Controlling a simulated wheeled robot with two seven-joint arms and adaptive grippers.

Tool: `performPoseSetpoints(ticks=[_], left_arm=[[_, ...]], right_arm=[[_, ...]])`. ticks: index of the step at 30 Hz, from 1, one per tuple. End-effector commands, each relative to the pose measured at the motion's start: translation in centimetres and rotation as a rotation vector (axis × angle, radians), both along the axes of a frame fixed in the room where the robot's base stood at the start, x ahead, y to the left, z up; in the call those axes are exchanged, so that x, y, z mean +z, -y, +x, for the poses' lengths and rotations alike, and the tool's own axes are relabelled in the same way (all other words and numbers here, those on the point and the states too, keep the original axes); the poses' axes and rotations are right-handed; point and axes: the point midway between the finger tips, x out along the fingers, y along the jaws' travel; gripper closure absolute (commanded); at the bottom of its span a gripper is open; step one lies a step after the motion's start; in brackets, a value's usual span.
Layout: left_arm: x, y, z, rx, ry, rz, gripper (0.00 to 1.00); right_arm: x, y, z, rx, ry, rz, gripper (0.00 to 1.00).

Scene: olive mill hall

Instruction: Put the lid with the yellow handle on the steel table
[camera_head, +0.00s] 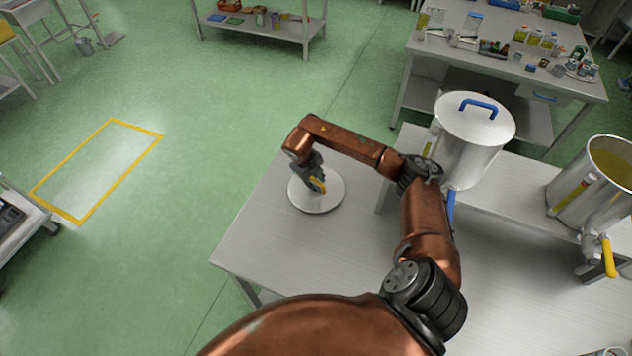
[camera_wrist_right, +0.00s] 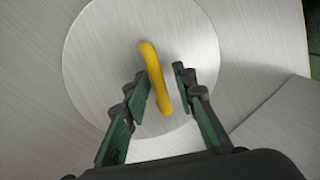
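The round steel lid (camera_head: 302,203) lies on the steel table (camera_head: 260,240), near its far left corner. It looks flat on the tabletop. Its yellow handle (camera_head: 319,185) is partly hidden by my right gripper (camera_head: 317,181) in the head view. In the right wrist view the yellow handle (camera_wrist_right: 154,75) stands between the two fingers of my right gripper (camera_wrist_right: 160,75). The fingers are spread, with a visible gap at the handle's right side. The lid (camera_wrist_right: 95,55) fills the middle of that view. My left gripper is not in view.
A steel pot with a blue-handled lid (camera_head: 470,120) stands on a raised shelf (camera_head: 510,190) right of my arm. An open pot (camera_head: 590,185) with yellow-green contents and a yellow tap handle stands farther right. The table's left front is clear. A cluttered bench (camera_head: 480,60) stands behind.

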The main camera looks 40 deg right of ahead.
Motion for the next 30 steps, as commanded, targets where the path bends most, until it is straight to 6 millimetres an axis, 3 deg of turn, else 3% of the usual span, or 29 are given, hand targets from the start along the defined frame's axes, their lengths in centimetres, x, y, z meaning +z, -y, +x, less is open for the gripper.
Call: performPoseSetpoints(ticks=[8, 21, 30], left_arm=[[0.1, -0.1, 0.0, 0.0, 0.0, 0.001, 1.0], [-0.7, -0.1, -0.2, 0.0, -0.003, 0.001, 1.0], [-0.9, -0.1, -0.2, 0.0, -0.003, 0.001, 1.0]], right_arm=[[0.9, -0.2, 0.1, 0.002, 0.002, 0.0, 0.74], [9.0, -2.7, -0.1, 0.002, 0.003, -0.001, 0.74], [11.6, -3.5, -0.3, 0.0, 0.0, 0.0, 0.74]])
